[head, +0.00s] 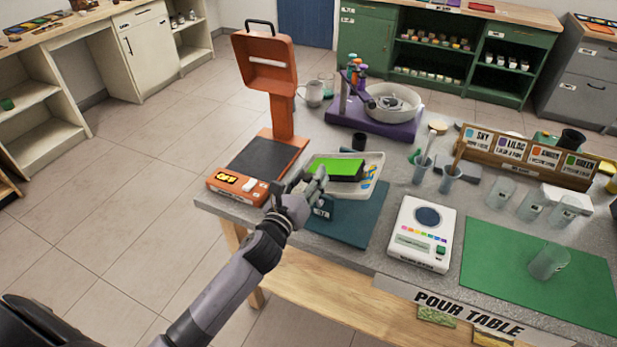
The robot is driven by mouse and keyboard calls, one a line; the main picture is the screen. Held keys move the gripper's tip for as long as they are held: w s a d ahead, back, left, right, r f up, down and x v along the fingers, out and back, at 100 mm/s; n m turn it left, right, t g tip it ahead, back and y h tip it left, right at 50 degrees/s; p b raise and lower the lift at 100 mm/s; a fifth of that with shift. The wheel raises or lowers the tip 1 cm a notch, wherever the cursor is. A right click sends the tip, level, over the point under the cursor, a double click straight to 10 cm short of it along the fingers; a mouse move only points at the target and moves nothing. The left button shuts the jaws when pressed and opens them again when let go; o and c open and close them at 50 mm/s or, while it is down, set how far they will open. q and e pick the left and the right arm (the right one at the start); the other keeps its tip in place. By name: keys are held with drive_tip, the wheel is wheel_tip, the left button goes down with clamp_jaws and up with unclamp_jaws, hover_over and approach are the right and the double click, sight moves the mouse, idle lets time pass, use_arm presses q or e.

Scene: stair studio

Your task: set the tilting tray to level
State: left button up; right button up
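The tilting tray (371,161) is white, stands on the pour table's left half, and carries a bright green slab (336,167). Its small teal stand (347,211) is partly hidden by my gripper and sits at a teal mat (361,225). I cannot tell from this view how far the tray is tilted. My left gripper (313,184) is at the tray's near left corner, overlapping its rim and the stand in the picture. Its fingers are small and partly merged with the tray, so contact and opening are unclear. My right gripper is not in view.
An orange press-like stand (284,110) rises just left of the tray. Behind is a purple-based wheel (375,123) with a bowl. A white scale (421,236), cups (450,178) and a green mat (535,282) lie to the right. Open floor lies left of the table.

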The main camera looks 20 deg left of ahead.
use_arm(q)
clamp_jaws()
idle(0.3)
idle(0.4)
